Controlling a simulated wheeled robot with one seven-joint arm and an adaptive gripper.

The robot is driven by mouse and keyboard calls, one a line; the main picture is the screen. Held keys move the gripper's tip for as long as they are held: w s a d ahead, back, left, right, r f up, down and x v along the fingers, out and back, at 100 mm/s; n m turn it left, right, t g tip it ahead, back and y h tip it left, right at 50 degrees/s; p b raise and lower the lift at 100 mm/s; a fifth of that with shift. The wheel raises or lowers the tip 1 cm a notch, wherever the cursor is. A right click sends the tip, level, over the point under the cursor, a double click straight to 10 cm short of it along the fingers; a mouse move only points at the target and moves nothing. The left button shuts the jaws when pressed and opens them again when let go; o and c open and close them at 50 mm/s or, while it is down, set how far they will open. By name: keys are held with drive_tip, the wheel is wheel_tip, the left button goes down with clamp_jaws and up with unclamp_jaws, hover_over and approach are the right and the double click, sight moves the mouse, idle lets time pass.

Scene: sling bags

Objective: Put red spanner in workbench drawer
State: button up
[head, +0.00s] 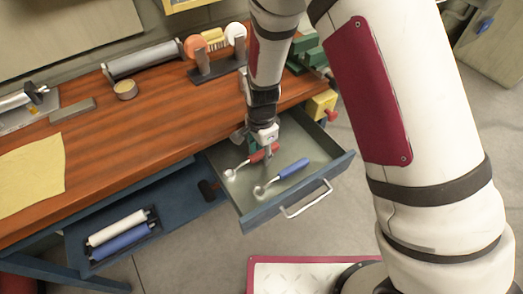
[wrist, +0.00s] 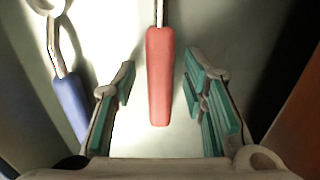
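The red spanner (head: 257,158) lies inside the open workbench drawer (head: 318,187), its metal end toward the left. In the wrist view its red handle (wrist: 160,80) lies between my two green-padded fingers, with gaps on both sides. My gripper (head: 261,150) is open, low over the red handle, pointing down into the drawer. It also shows open in the wrist view (wrist: 161,78). Part of the red handle is hidden behind the gripper in the head view. I cannot tell the exact height of the fingers above the drawer floor.
A blue spanner (head: 291,170) lies beside the red one in the drawer. The wooden workbench top (head: 150,130) carries a cloth (head: 32,175), a tape roll (head: 125,89) and tools. A lower tray (head: 85,252) holds white and blue rollers. The drawer's right side is bare.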

wheel_tip(320, 180, up, 12)
wheel_tip(320, 180, up, 11)
drive_tip(key=n, duration=0.3)
hover_over(261, 152)
drive_tip(key=s+d, duration=0.3)
drive_tip(key=d, duration=0.3)
drive_tip(key=s+d+r+n+t, duration=0.1)
drive_tip(key=s+d+r+n, duration=0.1)
drive_tip(key=s+d+r, duration=0.2)
drive_tip(key=s+d+r+n+t, duration=0.1)
drive_tip(key=s+d+r+n, duration=0.2)
drive_tip(key=s, duration=0.6)
drive_tip(key=s+d+r+n+t, duration=0.1)
drive_tip(key=s+d+r+n, duration=0.2)
drive_tip(key=s+d, duration=0.3)
drive_tip(key=shift+s+d+r+t+p, duration=0.25)
drive_tip(key=shift+d+r+t+p, duration=0.15)
drive_tip(key=shift+d+r, duration=0.4)
drive_tip(key=shift+a+r, duration=0.1)
